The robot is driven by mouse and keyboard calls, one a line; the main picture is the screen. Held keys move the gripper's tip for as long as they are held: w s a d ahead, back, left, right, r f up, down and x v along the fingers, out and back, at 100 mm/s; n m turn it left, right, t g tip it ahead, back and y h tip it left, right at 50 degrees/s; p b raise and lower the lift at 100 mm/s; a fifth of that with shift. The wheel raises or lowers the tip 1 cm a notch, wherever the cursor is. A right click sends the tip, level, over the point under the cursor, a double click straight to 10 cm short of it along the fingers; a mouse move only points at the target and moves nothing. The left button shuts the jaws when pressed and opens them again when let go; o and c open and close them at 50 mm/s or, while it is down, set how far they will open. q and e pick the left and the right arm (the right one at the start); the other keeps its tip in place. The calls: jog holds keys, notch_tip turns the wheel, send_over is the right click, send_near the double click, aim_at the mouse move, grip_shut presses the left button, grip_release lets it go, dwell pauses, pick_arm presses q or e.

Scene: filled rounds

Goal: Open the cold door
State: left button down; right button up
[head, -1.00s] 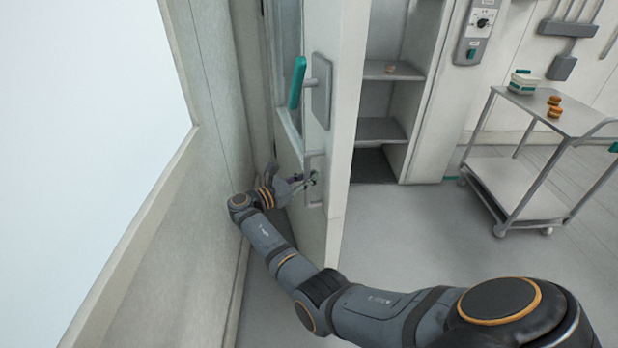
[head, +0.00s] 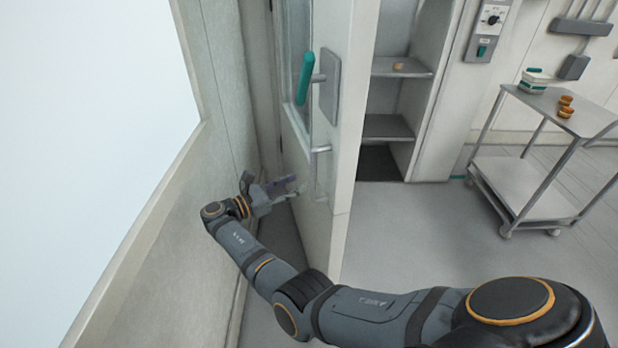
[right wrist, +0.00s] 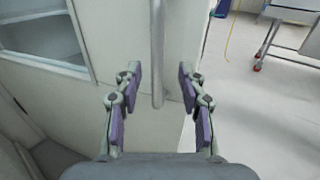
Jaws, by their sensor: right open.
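The cold door (head: 345,150) stands wide open, swung toward the wall on the left. The shelved interior (head: 395,100) shows to its right. My right gripper (head: 292,190) is open and empty, a little left of the bar's lower end. In the right wrist view the bar handle (right wrist: 158,60) hangs between and beyond the two spread fingers (right wrist: 158,88), apart from them. My left gripper is not in view.
A pale wall (head: 225,110) is close on the left of my right arm. A steel cart (head: 560,105) with small round buns (head: 566,106) and a tub (head: 533,82) stands at the right. Clear floor (head: 420,235) lies between door and cart.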

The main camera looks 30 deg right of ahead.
jog(key=shift+s+a, duration=0.1)
jog(key=shift+a, duration=1.65)
jog(key=shift+f, duration=0.15)
jog(key=s+d+f+t+y, duration=0.1)
jog(key=s+f+y, duration=0.1)
jog(key=f, duration=0.8)
jog(key=s+d+f+y, duration=0.2)
jog(key=f+y, duration=0.1)
jog(key=f, duration=0.7)
jog(key=s+f+m+y+p, duration=0.1)
jog(key=s+f+y, duration=0.2)
jog(key=s+f, duration=0.45)
jog(key=s+f+m+y+p, duration=0.15)
jog(key=s+f, duration=0.35)
jog(key=f, duration=0.6)
jog(key=s+f+m+y, duration=0.2)
jog(key=s+f+m, duration=0.3)
jog(key=s, duration=0.5)
jog(key=s+f+m+y, duration=0.3)
jog(key=s+f+m, duration=0.2)
jog(key=s, duration=0.6)
jog(key=s+f+m+y, duration=0.2)
jog(key=s+f+m, duration=0.3)
jog(key=s, duration=0.6)
jog(key=shift+s+m+y, duration=0.2)
jog(key=shift+m+y, duration=0.15)
jog(key=shift+m, duration=0.1)
